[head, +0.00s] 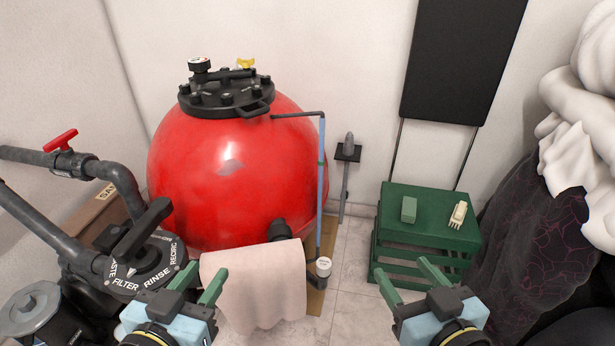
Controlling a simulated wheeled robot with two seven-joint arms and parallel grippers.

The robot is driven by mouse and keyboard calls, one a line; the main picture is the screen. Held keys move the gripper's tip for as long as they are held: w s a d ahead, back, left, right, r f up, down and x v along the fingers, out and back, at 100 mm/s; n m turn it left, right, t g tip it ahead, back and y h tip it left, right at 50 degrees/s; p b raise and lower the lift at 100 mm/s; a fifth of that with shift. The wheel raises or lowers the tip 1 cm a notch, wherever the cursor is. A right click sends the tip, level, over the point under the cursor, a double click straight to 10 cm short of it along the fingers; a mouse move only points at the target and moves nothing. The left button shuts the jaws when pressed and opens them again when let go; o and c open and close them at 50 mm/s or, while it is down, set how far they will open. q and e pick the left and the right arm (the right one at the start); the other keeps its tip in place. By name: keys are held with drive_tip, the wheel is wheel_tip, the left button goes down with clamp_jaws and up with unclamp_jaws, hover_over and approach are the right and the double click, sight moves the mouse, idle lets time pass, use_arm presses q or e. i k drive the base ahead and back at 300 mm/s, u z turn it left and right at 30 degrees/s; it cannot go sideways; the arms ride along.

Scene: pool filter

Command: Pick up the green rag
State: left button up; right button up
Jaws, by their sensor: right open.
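No rag that is green shows in the head view. A pale pink rag (255,285) hangs draped in front of the red tank, low in the middle, its upper edge over something hidden beneath it. A small green block (409,209) sits on top of the green crate (425,217). My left gripper (203,273) is open and empty, in front of the rag's left edge in the picture. My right gripper (401,266) is open and empty, in front of the crate's lower slats.
The red tank (190,180) fills the centre back. A valve (145,270) and grey pipes (110,172) crowd the left. A cream object (458,214) lies on the crate. A blue pipe (320,190) stands beside the tank. Tiled floor (350,255) is clear before the crate.

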sight(409, 205)
drive_tip(key=u, duration=0.3)
drive_tip(key=k, duration=0.25)
drive_tip(key=z, duration=1.35)
drive_tip(key=i, duration=1.6)
drive_tip(key=z, duration=0.25)
